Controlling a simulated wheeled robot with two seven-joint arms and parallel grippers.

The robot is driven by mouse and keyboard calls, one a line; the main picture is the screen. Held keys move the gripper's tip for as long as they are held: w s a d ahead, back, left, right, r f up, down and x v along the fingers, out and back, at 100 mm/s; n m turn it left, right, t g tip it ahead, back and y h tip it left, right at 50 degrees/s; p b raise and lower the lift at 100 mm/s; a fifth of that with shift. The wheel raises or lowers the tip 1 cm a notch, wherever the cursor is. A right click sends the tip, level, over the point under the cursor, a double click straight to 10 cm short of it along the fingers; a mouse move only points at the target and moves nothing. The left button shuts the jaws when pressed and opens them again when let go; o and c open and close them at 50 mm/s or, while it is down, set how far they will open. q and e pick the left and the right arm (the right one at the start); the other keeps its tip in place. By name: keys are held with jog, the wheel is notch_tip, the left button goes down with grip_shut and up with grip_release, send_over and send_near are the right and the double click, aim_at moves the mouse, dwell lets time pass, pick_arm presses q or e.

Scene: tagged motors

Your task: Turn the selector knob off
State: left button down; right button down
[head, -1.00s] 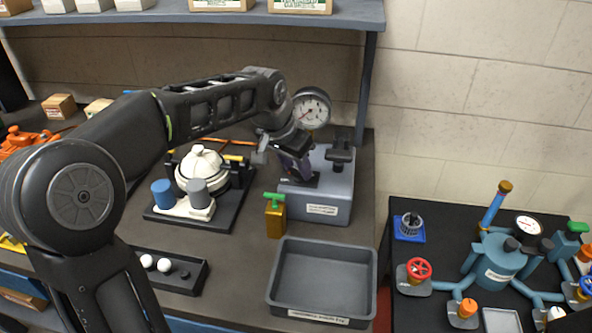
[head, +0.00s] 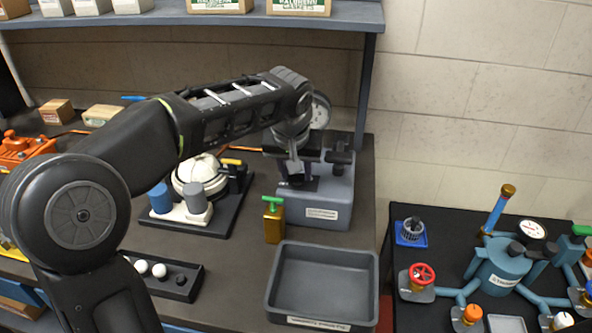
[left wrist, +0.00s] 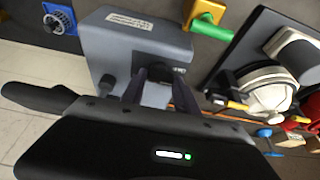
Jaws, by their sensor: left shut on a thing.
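The blue-grey box (head: 328,196) stands on the bench against the wall, with a white label on its front. The selector knob (left wrist: 154,93) is dark and sits on this box; it shows between my fingers in the left wrist view. In the head view my wrist and fingers mostly hide it. My left gripper (head: 297,178) reaches down over the left part of the box and is shut on the knob. The knob's pointer and exact angle are hidden. A second black fitting (head: 339,158) stands on the box to the right. My right gripper is not in view.
A brass block with a green handle (head: 273,220) and an empty grey tray (head: 273,285) stand in front. A white-domed motor (head: 198,172) is left. A second table with blue pipework (head: 497,270) is right.

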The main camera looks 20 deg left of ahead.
pick_arm(q)
jog(key=c, duration=0.9)
grip_release()
jog(key=shift+r, duration=0.15)
jog(key=v, duration=0.7)
jog(key=shift+s+r, duration=0.15)
jog(key=shift+r, duration=0.1)
jog(key=shift+r, duration=0.1)
